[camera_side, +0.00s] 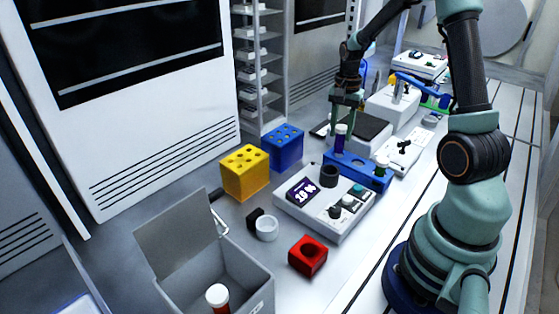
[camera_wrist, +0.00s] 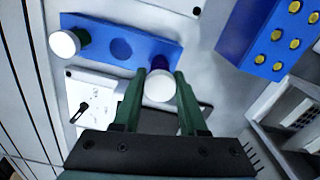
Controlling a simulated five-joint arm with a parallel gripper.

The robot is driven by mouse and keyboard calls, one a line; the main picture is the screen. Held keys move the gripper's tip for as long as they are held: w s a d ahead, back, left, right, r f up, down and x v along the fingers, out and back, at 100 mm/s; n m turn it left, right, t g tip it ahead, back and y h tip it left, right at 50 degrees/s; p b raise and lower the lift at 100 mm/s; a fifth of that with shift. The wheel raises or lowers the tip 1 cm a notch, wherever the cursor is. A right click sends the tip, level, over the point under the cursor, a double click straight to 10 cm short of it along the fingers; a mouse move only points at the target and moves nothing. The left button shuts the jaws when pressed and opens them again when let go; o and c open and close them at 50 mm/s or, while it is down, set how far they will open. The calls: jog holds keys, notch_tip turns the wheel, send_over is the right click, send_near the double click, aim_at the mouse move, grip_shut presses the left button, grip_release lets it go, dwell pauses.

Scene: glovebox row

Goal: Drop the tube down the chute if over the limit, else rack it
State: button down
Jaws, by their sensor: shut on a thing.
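My gripper (camera_side: 344,122) is shut on a tube with a white cap and dark purple body (camera_side: 340,138), held upright at the left end of the blue rack (camera_side: 368,179). In the wrist view the white cap (camera_wrist: 160,86) sits between my fingers (camera_wrist: 156,92) at the end of the rack (camera_wrist: 105,38). I cannot tell whether the tube's lower end is in a hole. A second white-capped tube (camera_side: 382,165) stands at the rack's other end; an empty hole lies between. The meter (camera_side: 345,232) has a lit display (camera_side: 303,192), its digits hard to read, and a black well (camera_side: 328,175).
A grey open-lidded bin (camera_side: 190,283) holds a red tube with a white cap (camera_side: 217,296). No chute is clearly identifiable.

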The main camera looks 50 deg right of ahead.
aim_at(339, 143)
jog(key=shift+f, duration=2.2)
jog(key=shift+f, duration=0.1)
jog(key=shift+c, duration=2.2)
grip_release()
